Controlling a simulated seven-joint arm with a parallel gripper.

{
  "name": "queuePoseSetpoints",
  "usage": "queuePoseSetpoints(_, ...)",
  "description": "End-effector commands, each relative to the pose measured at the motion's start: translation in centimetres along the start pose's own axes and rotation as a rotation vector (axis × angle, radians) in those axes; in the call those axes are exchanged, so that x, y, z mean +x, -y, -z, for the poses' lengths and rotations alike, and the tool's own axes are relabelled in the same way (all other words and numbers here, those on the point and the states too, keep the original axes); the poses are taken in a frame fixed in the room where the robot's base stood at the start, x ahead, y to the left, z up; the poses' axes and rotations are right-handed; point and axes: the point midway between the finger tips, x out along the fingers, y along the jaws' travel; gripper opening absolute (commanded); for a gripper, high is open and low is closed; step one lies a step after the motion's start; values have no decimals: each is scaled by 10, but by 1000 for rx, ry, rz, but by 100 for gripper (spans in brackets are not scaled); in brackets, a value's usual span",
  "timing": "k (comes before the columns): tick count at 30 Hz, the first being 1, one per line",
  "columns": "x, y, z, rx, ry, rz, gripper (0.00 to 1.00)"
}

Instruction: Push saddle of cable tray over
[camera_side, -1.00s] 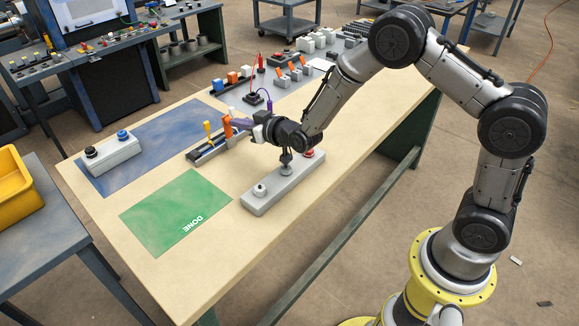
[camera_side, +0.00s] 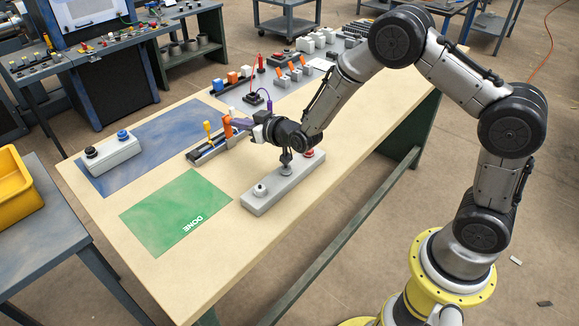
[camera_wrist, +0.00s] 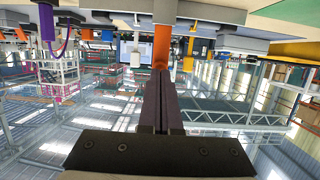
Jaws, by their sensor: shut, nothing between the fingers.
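The cable tray (camera_side: 208,152) is a dark rail on the table at the blue mat's right edge. A yellow piece (camera_side: 208,128) and an orange piece (camera_side: 227,126) stand on it, and a white piece (camera_side: 232,112) shows just behind. I cannot tell for sure which is the saddle. My gripper (camera_side: 234,122) points left at the orange piece, fingers shut and empty. In the wrist view my shut fingers (camera_wrist: 161,74) end at or just before the orange piece (camera_wrist: 161,50); contact is unclear. The yellow piece (camera_wrist: 199,46) and white piece (camera_wrist: 137,56) stand either side.
A grey box with a red button (camera_side: 285,185) lies below my wrist. A green DONE mat (camera_side: 177,212) is at the front left. A two-button box (camera_side: 110,154) sits on the blue mat (camera_side: 165,125). Several coloured parts stand behind the tray, including a purple cable (camera_side: 268,100).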

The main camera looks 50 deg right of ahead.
Motion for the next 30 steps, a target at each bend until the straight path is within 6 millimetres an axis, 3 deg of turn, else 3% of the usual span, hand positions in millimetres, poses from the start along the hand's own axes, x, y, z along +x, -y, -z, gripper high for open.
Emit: queuePoseSetpoints(30,7,0,-3,0,1,0,0)
